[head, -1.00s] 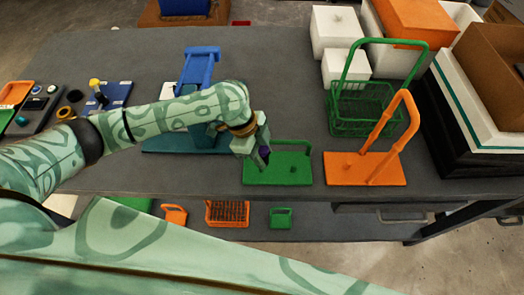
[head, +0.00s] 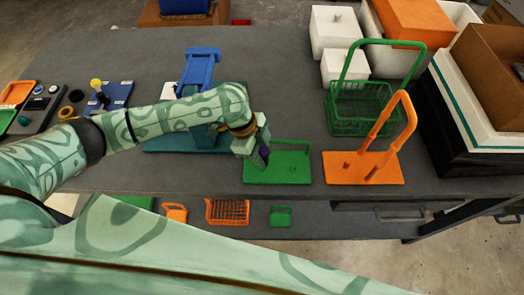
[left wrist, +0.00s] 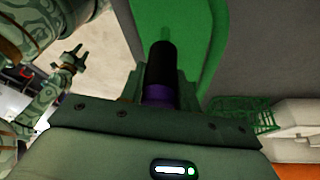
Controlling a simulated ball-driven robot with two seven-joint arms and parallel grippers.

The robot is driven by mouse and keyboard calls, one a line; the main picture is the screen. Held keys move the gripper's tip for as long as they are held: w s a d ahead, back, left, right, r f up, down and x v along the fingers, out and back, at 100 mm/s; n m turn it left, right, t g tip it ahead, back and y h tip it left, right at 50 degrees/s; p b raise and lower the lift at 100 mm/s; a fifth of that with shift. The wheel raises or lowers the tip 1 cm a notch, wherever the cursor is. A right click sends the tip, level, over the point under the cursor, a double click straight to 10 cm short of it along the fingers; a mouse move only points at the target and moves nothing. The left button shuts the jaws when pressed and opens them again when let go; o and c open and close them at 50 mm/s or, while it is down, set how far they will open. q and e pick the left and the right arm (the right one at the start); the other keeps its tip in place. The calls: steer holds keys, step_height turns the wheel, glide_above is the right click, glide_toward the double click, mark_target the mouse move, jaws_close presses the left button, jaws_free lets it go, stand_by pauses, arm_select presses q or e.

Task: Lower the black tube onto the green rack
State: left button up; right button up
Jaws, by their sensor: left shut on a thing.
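My left gripper (head: 258,150) is shut on the black tube, over the left part of the green rack (head: 282,175). In the left wrist view the black tube (left wrist: 161,62) shows a purple band (left wrist: 158,95) near the jaws and points away toward the green rack (left wrist: 195,40). A narrow green peg shows just past the tube's far end; I cannot tell whether they touch. In the head view only a small dark purple part of the tube shows beside the fingers. My right gripper (left wrist: 72,60) is at the left of the left wrist view, empty, with its fingers apart.
An orange rack (head: 340,172) with a tall handle stands just right of the green rack. Behind are a green wire basket (head: 365,118) and white boxes (head: 335,30). A blue stand (head: 200,68) is behind my left arm. The table's front edge is close.

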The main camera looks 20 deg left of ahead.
mark_target(265, 150)
arm_select(q)
steer(key=shift+f+b, duration=0.75)
steer(key=shift+f, duration=1.15)
stand_by(0.6)
stand_by(0.3)
steer(key=o, duration=1.7)
step_height(265, 150, up, 8)
steer(key=p, duration=0.8)
steer(key=shift+p, duration=0.4)
